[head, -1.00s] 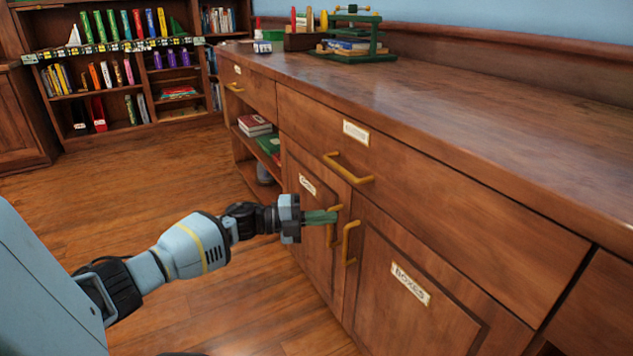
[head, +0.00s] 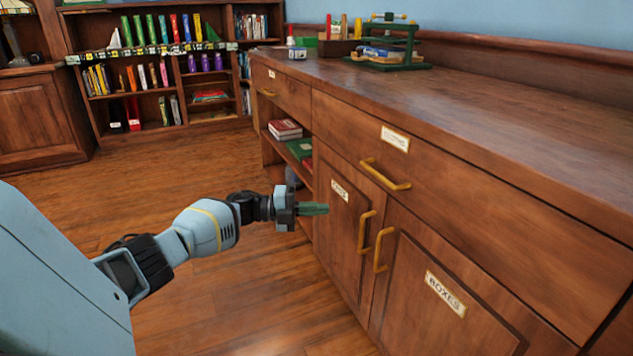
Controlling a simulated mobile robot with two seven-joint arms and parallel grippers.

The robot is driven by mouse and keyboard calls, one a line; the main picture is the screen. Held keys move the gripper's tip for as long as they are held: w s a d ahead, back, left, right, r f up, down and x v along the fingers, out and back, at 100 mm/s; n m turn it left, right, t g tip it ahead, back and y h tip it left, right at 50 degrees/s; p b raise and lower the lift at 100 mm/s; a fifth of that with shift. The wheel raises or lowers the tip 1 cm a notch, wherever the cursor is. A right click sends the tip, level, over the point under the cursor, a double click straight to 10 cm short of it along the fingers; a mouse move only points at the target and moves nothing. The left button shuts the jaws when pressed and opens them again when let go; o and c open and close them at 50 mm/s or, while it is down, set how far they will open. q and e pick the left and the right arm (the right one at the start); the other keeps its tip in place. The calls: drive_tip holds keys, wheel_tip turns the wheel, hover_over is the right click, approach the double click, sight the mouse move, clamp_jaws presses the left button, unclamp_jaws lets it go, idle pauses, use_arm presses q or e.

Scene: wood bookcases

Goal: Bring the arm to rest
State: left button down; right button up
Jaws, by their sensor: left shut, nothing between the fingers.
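My left arm comes in from the lower left. Its gripper (head: 318,209) is shut and empty, with its green fingers pointing right. In the picture it lies in front of the left cabinet door (head: 338,227), left of that door's brass handle (head: 366,232), with a gap between the fingertips and the handle. The door beside it, labelled BOXES (head: 445,294), has its own brass handle (head: 382,250). Both doors look closed. My right gripper is not in view.
The long wooden cabinet (head: 470,140) fills the right side, with a closed drawer (head: 440,180) above the doors. Open shelves (head: 290,150) with books lie further left. A bookcase (head: 160,90) stands at the back. The wooden floor (head: 150,190) is clear.

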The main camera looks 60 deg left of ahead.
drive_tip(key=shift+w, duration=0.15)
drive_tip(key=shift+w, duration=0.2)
